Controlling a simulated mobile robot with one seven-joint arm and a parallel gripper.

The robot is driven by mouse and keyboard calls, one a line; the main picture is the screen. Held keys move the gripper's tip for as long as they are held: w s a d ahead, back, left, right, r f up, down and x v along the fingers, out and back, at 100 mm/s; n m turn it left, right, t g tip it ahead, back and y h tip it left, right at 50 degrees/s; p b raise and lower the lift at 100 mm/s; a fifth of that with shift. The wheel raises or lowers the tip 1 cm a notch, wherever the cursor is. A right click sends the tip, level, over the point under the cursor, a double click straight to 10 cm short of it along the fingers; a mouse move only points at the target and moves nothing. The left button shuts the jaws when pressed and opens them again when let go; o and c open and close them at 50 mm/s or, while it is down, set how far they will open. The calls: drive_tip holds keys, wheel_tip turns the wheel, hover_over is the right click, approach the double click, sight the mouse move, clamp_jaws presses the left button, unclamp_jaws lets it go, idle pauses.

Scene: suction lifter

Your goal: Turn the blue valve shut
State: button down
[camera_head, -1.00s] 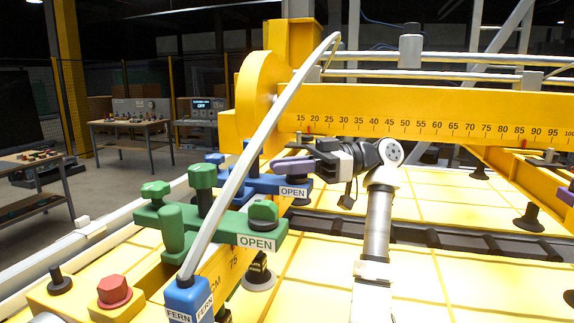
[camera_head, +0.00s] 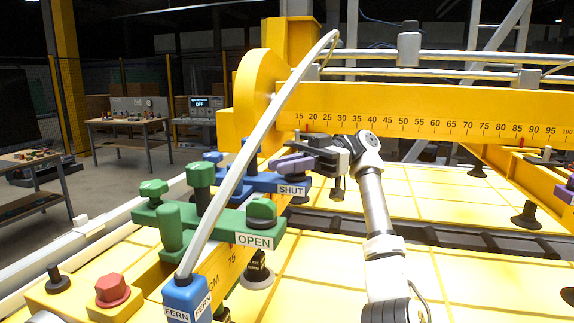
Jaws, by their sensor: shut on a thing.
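The blue valve (camera_head: 262,182) sits on the yellow beam, behind the green valve, and its label reads SHUT. Its purple handle (camera_head: 288,164) lies on top at the right end. My gripper (camera_head: 310,155) comes in from the right and is shut on the purple handle. The jaws partly hide the handle's right end.
The green valve (camera_head: 217,222) stands in front, with its label reading OPEN. A grey hose (camera_head: 255,150) arches across in front of the blue valve. A red knob (camera_head: 112,290) is at the lower left. The yellow ruler beam (camera_head: 430,112) runs behind my arm.

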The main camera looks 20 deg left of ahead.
drive_tip(key=shift+r, duration=0.1)
drive_tip(key=c, duration=1.4)
unclamp_jaws()
drive_tip(key=shift+a+m+t+y, duration=0.1)
drive_tip(key=shift+m+t+y, duration=0.6)
drive_tip(key=shift+y, duration=0.2)
